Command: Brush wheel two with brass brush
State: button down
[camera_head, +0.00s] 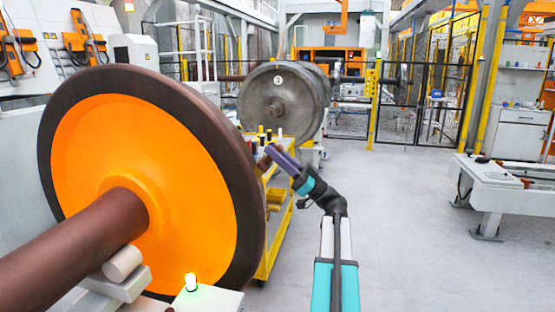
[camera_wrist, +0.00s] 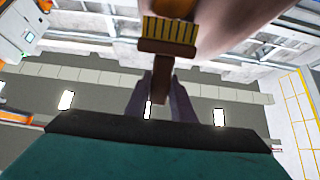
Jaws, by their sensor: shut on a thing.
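A large wheel with an orange face and dark brown rim (camera_head: 221,130) stands at the left on a brown axle; I see no number on it. A grey wheel (camera_head: 272,108) with a small round number tag stands farther back. My gripper (camera_head: 273,152) is at the right edge of the orange wheel, shut on a brush (camera_head: 262,164). In the wrist view my gripper (camera_wrist: 160,100) grips the brown handle of the brush (camera_wrist: 168,46), its yellow bristles pointing up. A brown curved surface (camera_wrist: 235,25) lies behind the bristles; I cannot tell whether they touch it.
A yellow cart (camera_head: 268,240) with small items on top stands behind my gripper, between the wheels. A white bench (camera_head: 510,180) is at the right. The grey floor (camera_head: 420,230) between is clear. A green lamp (camera_head: 191,282) glows at the front.

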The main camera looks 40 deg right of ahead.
jog(key=shift+w+a+r, duration=0.1)
jog(key=shift+w+r, duration=0.1)
jog(key=shift+r, duration=0.55)
jog(key=shift+f+b, duration=0.15)
jog(key=shift+b, duration=0.45)
jog(key=shift+w+a, duration=0.1)
jog(key=shift+b, duration=0.35)
jog(key=shift+s+d+f+b, duration=0.1)
jog(key=shift+s+f+b, duration=0.1)
jog(key=shift+f+b, duration=0.45)
jog(key=shift+s+d+f+b, duration=0.1)
jog(key=shift+s+f+b, duration=0.05)
jog(key=shift+f+b, duration=0.5)
jog(key=shift+s+d+f+b, duration=0.1)
jog(key=shift+s+f+b, duration=0.1)
jog(key=shift+f+b, duration=0.45)
jog(key=shift+r, duration=0.1)
jog(key=shift+s+d+f+b, duration=0.1)
jog(key=shift+s+f+b, duration=0.05)
jog(key=shift+f+b, duration=0.55)
jog(key=shift+s+d+f+b, duration=0.2)
jog(key=shift+f+b, duration=0.3)
jog(key=shift+b, duration=0.25)
jog(key=shift+s+d+f+b, duration=0.1)
jog(key=shift+s+f+b, duration=0.05)
jog(key=shift+f+b, duration=0.55)
jog(key=shift+a+r+b, duration=0.1)
jog(key=shift+a+b, duration=0.1)
jog(key=shift+b, duration=0.4)
